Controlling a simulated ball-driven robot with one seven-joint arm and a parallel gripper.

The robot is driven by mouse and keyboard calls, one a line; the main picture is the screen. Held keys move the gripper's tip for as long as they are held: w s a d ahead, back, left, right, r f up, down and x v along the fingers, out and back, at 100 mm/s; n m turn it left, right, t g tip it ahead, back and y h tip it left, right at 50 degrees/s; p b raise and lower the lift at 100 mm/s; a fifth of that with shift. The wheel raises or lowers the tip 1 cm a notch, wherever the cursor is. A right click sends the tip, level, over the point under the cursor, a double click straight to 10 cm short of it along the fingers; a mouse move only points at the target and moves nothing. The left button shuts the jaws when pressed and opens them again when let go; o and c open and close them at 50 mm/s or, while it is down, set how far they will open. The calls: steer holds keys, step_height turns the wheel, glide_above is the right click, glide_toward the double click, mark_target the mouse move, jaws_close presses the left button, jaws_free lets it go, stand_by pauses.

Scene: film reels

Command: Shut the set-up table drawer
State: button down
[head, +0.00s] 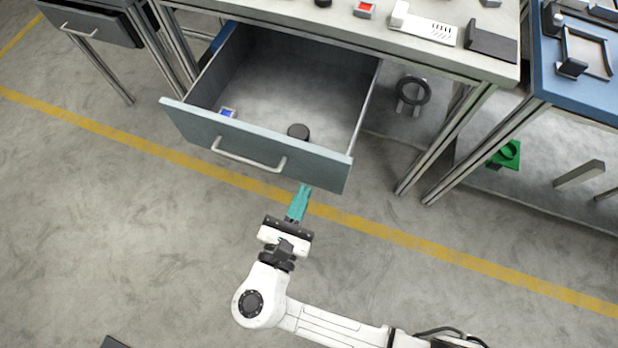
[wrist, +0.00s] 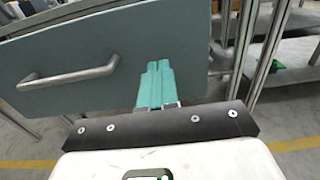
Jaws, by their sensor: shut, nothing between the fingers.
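The set-up table drawer (head: 195,125) is pulled well out from under the light-topped table (head: 470,65) in the head view. Its grey-blue front carries a pale bar handle (head: 248,160). In the wrist view the drawer front (wrist: 90,55) fills the upper left, with the handle (wrist: 68,77) at left. My gripper (head: 304,188) is shut and empty, its teal fingers just in front of the drawer front, right of the handle. In the wrist view the fingertips (wrist: 158,66) overlap the front; I cannot tell whether they touch it.
Inside the drawer lie a dark round object (head: 298,131) and a small blue-and-white item (head: 228,112). A blue-topped table (head: 590,85) stands at right, and another drawer (head: 95,28) is at upper left. The floor in front, crossed by a yellow line (head: 420,243), is clear.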

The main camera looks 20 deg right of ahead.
mark_target(314, 168)
steer(key=shift+x, duration=2)
steer(key=shift+d, duration=0.1)
steer(key=shift+w+d, duration=0.15)
steer(key=shift+w, duration=0.1)
steer(key=b+x, duration=0.4)
steer(key=x, duration=2.3)
steer(key=shift+w+d, duration=0.2)
steer(key=shift+w+r, duration=0.15)
steer(key=shift+d, duration=0.15)
